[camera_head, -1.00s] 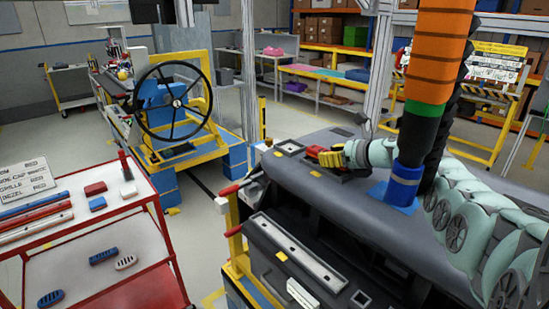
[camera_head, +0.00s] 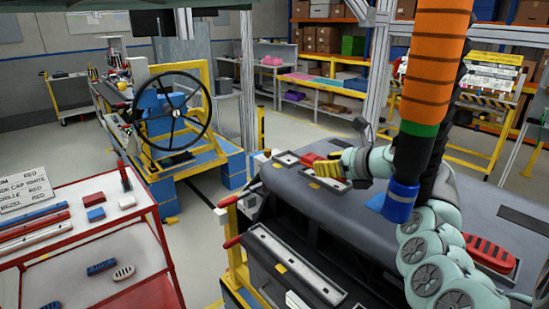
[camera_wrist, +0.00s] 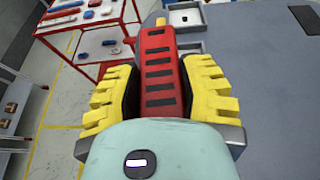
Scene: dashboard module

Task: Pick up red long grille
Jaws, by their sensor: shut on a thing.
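The red long grille (camera_wrist: 160,62), a long red bar with a row of black slots, lies between the yellow fingers of my gripper (camera_wrist: 160,98) in the wrist view. The fingers press on both its long sides, and its near end is hidden by my wrist. In the head view my gripper (camera_head: 328,166) is over the far left part of the grey dashboard (camera_head: 352,225), with the red grille end (camera_head: 310,158) showing at its left. How high it is above the dashboard is hard to tell.
A red oval slotted piece (camera_head: 490,252) sits at the dashboard's right. A long pale-framed recess (camera_head: 290,262) is at the front. A red cart (camera_head: 85,205) with several small parts stands left. A steering wheel rig (camera_head: 172,112) is behind. Floor shows between cart and dashboard.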

